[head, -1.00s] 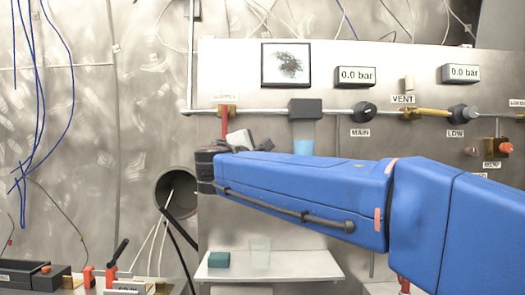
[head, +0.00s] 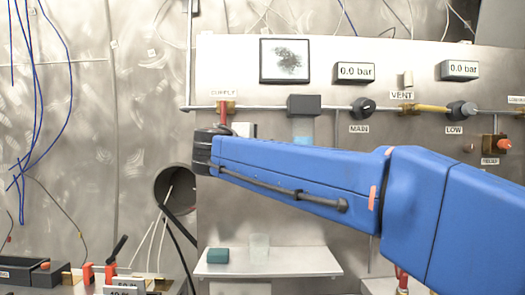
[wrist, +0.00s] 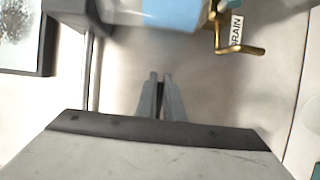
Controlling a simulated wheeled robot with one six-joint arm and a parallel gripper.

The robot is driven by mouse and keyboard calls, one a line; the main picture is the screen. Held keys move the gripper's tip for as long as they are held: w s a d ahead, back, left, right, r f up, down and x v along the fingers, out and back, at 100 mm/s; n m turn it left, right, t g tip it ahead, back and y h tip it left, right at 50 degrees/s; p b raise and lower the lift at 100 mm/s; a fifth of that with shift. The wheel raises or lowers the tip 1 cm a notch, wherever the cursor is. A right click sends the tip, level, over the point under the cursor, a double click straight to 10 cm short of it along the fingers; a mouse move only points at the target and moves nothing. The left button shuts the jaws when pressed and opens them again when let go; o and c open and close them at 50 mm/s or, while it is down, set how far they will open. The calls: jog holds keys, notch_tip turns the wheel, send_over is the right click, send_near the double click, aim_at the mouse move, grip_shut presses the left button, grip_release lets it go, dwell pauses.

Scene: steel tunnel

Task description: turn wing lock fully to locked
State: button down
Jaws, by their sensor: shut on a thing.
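My gripper (wrist: 160,76) shows in the wrist view with its two grey fingers close together, pointing towards the metal panel. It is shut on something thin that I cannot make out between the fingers. In the head view my gripper is mostly hidden behind my blue arm. I cannot pick out a wing lock with certainty in either view. A brass drain handle (wrist: 240,49) with a DRAIN label (wrist: 236,28) is at the upper right of the wrist view, apart from the fingertips.
The panel has a MAIN knob (head: 363,108), a LOW knob (head: 462,110), a yellow VENT lever (head: 428,108) and a red SUPPLY lever (head: 223,118). Red-handled clamps (head: 110,273) stand lower left.

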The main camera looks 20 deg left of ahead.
jog(key=shift+f, duration=0.1)
jog(key=c, duration=1.9)
grip_release()
jog(key=shift+o, duration=0.2)
jog(key=s, duration=1.7)
jog(key=shift+s+d, duration=0.2)
jog(key=shift+d, duration=0.1)
jog(key=shift+w+d, duration=0.1)
